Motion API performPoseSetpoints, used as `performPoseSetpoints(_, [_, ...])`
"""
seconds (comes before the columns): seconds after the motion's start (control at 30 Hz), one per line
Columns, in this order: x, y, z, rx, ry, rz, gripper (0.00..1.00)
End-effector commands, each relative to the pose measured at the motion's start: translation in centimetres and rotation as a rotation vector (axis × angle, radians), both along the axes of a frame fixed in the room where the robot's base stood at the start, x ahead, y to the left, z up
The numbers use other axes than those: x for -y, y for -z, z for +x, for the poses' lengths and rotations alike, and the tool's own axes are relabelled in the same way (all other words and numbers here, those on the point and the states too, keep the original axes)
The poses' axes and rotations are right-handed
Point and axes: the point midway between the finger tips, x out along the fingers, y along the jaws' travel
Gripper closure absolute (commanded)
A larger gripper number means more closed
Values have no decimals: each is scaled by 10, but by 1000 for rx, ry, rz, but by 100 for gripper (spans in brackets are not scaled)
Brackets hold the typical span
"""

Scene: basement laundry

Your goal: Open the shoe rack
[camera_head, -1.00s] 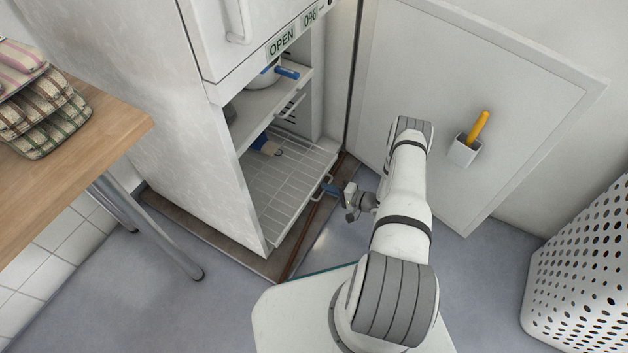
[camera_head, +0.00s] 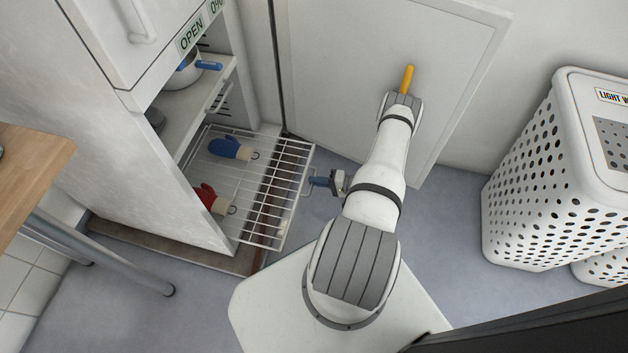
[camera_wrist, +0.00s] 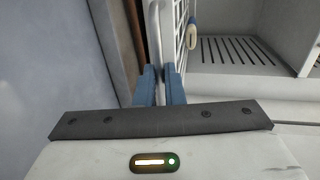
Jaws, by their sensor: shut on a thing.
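The shoe rack (camera_head: 285,200) is a white wire tray low in the open white cabinet (camera_head: 150,180). It stands partly slid out past the cabinet's front. A small wire handle (camera_head: 304,183) is on its front edge. My gripper (camera_head: 316,182) is shut on this handle, with its blue fingers at the rack's front. In the wrist view the blue fingertips (camera_wrist: 159,82) close on either side of a pale bar. A blue mitten (camera_head: 230,148) and a red mitten (camera_head: 206,196) lie on the rack.
The cabinet door (camera_head: 375,95) stands wide open behind my arm, with a yellow-handled item (camera_head: 407,78) on it. A shelf (camera_head: 190,115) with a pot is above the rack. A wooden table (camera_head: 30,175) is at left, a perforated white hamper (camera_head: 535,175) at right. Grey floor lies between.

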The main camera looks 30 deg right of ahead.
Motion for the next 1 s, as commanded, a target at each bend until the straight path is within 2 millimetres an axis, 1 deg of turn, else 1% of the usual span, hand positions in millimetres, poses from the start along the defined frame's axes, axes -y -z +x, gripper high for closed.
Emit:
performPoseSetpoints(0.2, [0, 0, 0, -1, 1, -2, 100])
performPoseSetpoints(0.23, [0, 0, 0, -1, 1, -2, 89])
performPoseSetpoints(0.47, [0, 0, 0, 0, 1, -2, 70])
performPoseSetpoints(0.67, [1, 0, 0, 0, 1, -2, 70])
performPoseSetpoints(0.77, [4, -2, -3, 0, 3, 0, 70])
performPoseSetpoints(0.87, [13, -5, -11, 1, 5, -2, 70])
performPoseSetpoints(1.0, [31, -11, -28, 2, 5, -3, 70])
